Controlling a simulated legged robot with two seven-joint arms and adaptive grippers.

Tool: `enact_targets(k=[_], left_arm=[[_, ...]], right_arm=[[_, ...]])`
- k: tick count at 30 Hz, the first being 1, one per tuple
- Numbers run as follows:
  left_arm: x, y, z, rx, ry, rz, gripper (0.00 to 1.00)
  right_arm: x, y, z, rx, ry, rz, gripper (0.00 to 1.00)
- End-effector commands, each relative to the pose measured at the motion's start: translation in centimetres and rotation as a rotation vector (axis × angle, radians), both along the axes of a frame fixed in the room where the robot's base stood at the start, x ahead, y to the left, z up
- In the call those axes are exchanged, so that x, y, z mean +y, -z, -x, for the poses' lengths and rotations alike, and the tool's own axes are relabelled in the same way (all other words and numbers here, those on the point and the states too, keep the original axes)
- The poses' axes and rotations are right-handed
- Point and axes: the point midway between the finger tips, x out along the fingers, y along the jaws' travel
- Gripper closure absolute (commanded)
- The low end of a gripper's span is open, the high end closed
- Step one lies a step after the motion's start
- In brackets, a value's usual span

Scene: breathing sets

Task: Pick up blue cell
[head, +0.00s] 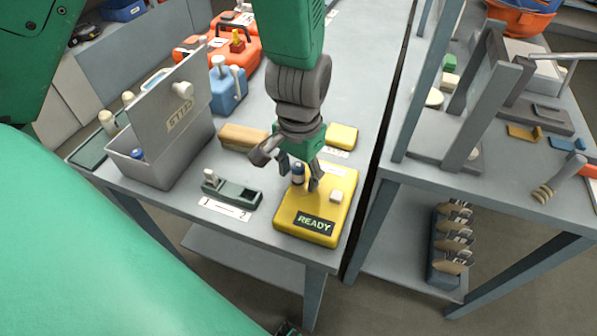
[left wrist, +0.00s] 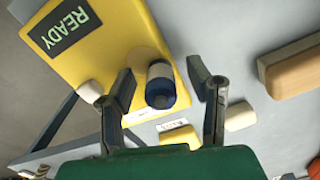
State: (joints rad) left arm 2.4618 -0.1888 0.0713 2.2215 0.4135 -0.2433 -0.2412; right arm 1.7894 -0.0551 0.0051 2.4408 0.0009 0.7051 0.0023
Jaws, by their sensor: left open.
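The blue cell (head: 298,174) is a small dark blue cylinder with a pale band, upright on the yellow READY box (head: 318,207). In the left wrist view the blue cell (left wrist: 160,84) lies between the two fingers, with a gap on each side. My left gripper (head: 293,180) is open, pointing down over the yellow box with its fingers around the cell. The left gripper's fingers also show in the left wrist view (left wrist: 165,100). A white knob (head: 337,196) sits on the yellow box beside the right finger. My right gripper is not seen.
A grey open case (head: 165,155) with a raised lid stands at the left. A small dark green device (head: 232,190) and a tan block (head: 243,137) are left of the yellow box. A smaller yellow block (head: 342,136) lies behind. A second bench (head: 480,185) stands at the right across a gap.

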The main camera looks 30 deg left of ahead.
Motion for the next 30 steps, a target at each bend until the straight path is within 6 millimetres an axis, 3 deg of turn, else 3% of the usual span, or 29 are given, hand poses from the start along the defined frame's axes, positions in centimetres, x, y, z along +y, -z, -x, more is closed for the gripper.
enact_targets(k=[6,7,10,11,22,30], left_arm=[[0.3,0.1,0.0,-0.002,0.000,0.004,0.54],[0.4,0.1,0.0,-0.002,0.000,0.004,0.61],[0.6,0.2,0.0,-0.001,0.000,0.007,0.96],[0.6,0.2,0.0,-0.001,0.000,0.007,1.00],[0.3,-0.3,0.0,0.002,0.000,0.003,1.00],[0.4,-5.5,-0.1,-0.006,0.000,0.003,1.00]], right_arm=[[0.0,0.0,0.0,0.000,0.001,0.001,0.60],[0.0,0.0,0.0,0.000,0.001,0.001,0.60],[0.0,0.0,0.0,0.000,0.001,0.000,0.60],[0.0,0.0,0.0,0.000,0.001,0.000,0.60],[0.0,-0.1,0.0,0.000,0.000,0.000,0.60],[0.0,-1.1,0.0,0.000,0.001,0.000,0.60]])
